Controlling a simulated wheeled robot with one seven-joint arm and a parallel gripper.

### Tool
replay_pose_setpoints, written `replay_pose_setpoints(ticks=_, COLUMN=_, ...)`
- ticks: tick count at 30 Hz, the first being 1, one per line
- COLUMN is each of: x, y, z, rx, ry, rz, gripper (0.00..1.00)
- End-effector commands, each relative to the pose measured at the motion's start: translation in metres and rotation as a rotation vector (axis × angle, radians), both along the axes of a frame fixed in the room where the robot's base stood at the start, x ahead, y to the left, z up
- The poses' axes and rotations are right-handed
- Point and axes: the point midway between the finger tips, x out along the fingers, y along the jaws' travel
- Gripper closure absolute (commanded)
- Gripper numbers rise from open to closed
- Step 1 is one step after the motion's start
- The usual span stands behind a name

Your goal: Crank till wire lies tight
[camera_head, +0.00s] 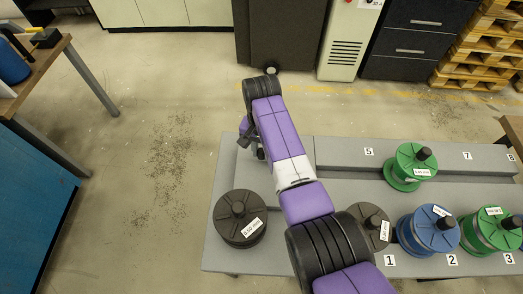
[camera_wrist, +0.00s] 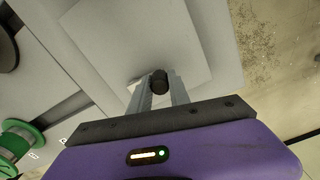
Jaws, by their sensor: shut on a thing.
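In the wrist view, my gripper (camera_wrist: 161,88) is shut on a small dark knob (camera_wrist: 160,77), which I take to be the crank's handle. The knob stands in front of a pale grey stepped block. The rest of the crank is hidden by the fingers. In the head view, my purple arm covers the gripper and most of the crank area. A dark spool (camera_head: 240,222) with a wire-size label stands on the grey bench, left of my arm. I cannot make out the wire or how tight it lies.
On the grey bench (camera_head: 300,262), a dark spool (camera_head: 368,238), a blue spool (camera_head: 430,238) and a green spool (camera_head: 485,235) stand by numbers 1 to 3. Another green spool (camera_head: 405,172) sits on the raised back step. Open floor lies left of the bench.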

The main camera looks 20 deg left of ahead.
Motion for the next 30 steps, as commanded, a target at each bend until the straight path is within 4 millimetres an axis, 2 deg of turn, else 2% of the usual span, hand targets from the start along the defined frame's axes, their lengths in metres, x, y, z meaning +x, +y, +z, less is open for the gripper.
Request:
replay_pose_setpoints(ticks=3, x=0.001, y=0.001, z=0.003, rx=0.003, ry=-0.004, rz=0.002, gripper=1.00)
replay_pose_setpoints(ticks=4, x=0.001, y=0.001, z=0.003, rx=0.003, ry=-0.004, rz=0.002, gripper=0.75)
replay_pose_setpoints(ticks=7, x=0.001, y=0.001, z=0.002, rx=0.003, ry=-0.004, rz=0.002, gripper=0.56)
replay_pose_setpoints(ticks=19, x=0.001, y=0.001, z=0.006, rx=0.002, ry=-0.002, rz=0.002, gripper=0.55)
replay_pose_setpoints(ticks=30, x=0.001, y=0.001, z=0.061, rx=0.003, ry=-0.004, rz=0.001, gripper=0.55)
